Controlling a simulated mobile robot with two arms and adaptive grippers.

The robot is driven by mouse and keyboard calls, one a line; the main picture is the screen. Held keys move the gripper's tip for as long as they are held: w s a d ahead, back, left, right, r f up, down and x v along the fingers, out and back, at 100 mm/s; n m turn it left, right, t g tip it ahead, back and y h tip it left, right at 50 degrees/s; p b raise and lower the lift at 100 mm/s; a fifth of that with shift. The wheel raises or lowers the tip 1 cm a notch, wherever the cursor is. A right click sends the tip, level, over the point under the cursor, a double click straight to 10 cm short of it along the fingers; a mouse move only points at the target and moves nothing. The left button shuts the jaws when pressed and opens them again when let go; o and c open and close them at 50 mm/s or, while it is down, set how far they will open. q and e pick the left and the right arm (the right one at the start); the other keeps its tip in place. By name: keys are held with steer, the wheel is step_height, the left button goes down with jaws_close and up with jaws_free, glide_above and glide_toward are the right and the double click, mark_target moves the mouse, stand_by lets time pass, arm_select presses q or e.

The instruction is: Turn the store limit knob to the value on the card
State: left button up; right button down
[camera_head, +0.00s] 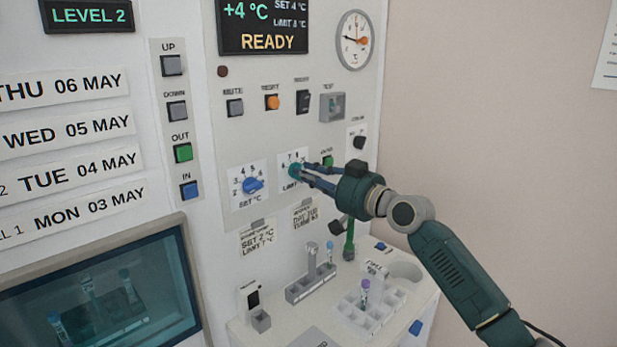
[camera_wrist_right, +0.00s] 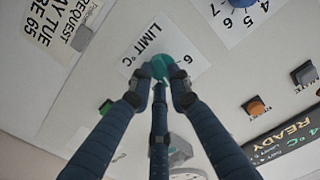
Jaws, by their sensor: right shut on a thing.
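The teal limit knob (camera_head: 294,171) sits on its white dial plate on the panel, right of the blue set knob (camera_head: 253,185). My right gripper (camera_head: 304,172) is shut on the limit knob. In the right wrist view its fingers close around the teal knob (camera_wrist_right: 161,67), by the label LIMIT °C and a 6. The fingers hide part of the dial, and I cannot read where the knob points. The card (camera_head: 258,238) below the set knob appears to read SET 2 °C, LIMIT 7 °C. The display (camera_head: 263,27) shows +4 °C, SET 4 °C, LIMIT 8 °C and READY. My left gripper is not in view.
Buttons and switches, including an orange button (camera_head: 272,102) and a test socket (camera_head: 332,106), lie above the knobs. A second note (camera_head: 305,214) hangs below the limit dial. Tube racks (camera_head: 311,286) stand on the ledge below. Free room lies right of the panel.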

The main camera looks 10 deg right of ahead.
steer(key=shift+r+n+b, duration=0.1)
steer(key=shift+n+b, duration=3.15)
steer(key=shift+n, duration=0.35)
steer(key=c, duration=1.6)
jaws_free()
steer(key=shift+c, duration=0.2)
